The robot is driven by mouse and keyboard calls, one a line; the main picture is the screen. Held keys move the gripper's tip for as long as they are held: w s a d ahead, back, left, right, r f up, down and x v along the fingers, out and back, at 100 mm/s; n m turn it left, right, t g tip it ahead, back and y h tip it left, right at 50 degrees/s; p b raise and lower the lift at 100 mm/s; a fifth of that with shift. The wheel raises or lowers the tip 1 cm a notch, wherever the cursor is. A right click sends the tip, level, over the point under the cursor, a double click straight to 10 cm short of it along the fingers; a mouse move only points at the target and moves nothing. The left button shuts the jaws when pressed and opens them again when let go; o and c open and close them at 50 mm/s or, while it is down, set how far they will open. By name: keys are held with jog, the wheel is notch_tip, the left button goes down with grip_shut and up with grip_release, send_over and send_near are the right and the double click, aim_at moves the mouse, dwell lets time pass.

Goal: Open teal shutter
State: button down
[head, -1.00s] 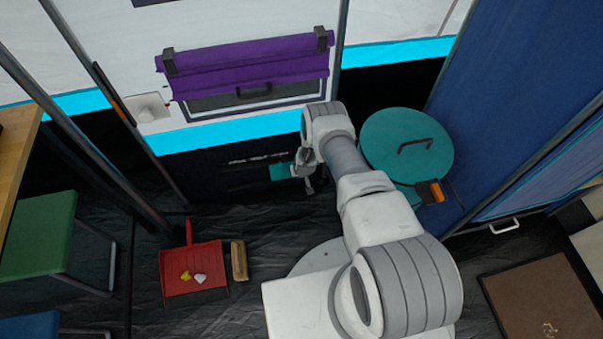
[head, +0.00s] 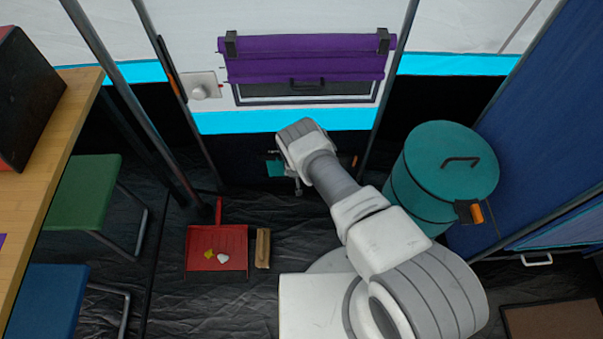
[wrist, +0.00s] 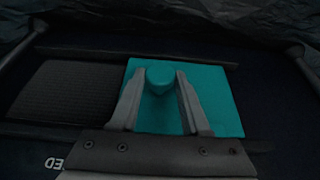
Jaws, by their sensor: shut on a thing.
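The teal shutter (wrist: 222,92) is a small flat panel set low in the dark lower tent wall. In the wrist view it stands between dark rails, with a dark ribbed vent (wrist: 68,90) to its left. A round teal knob (wrist: 160,76) sticks out of its middle. My gripper (wrist: 161,92) is shut on this knob, one finger on each side. In the head view the shutter (head: 275,167) shows only in part to the left of my wrist, and my gripper (head: 297,184) is small and partly hidden by my arm.
A teal lidded bin (head: 425,195) stands right of my arm by the blue curtain (head: 548,110). A red dustpan (head: 216,249) and a brush (head: 263,248) lie on the floor to the left. A green stool (head: 82,192) and a wooden table (head: 62,125) stand further left.

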jog(key=shift+a, duration=0.3)
jog(key=shift+c, duration=2)
grip_release()
jog(key=p+v, duration=0.8)
jog(key=v, duration=0.9)
jog(key=shift+s+r+p, duration=0.15)
jog(key=shift+p, duration=0.15)
jog(key=shift+s, duration=0.1)
